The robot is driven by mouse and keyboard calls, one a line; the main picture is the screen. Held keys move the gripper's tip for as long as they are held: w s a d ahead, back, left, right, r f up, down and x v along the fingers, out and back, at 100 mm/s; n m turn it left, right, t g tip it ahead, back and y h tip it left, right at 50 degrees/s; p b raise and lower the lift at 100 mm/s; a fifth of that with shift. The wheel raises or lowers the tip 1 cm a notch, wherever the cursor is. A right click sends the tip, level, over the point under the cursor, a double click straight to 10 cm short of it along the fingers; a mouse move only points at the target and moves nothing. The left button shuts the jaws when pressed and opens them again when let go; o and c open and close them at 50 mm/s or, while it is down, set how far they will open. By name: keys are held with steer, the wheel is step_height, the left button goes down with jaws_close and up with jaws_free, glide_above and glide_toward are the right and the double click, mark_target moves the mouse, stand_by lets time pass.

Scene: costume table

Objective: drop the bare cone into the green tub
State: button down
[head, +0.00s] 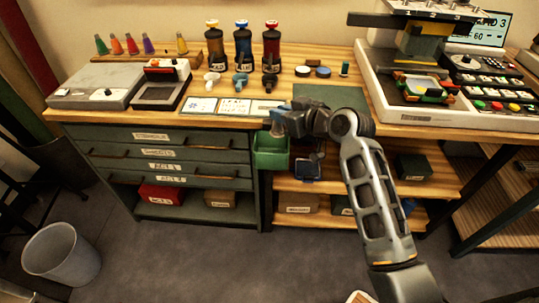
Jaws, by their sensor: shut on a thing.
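My gripper (277,124) is at the table's front edge, above the green tub (271,157). It is shut on a small pale grey thing, which I take to be the bare cone (277,129); it is small and partly covered by the fingers. The green tub hangs at the right end of the drawer front, below the tabletop. The held thing shows over the tub's upper part; I cannot tell whether it is inside the rim.
Several coloured thread cones (132,44) stand on a back ledge, with a gap left of the yellowish one (182,43). A machine (425,90) fills the right. A grey bin (62,255) stands on the floor.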

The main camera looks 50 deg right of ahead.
steer(key=shift+f+b, duration=0.45)
steer(key=shift+f, duration=0.5)
steer(key=c, duration=1)
jaws_free()
steer(key=v, duration=0.8)
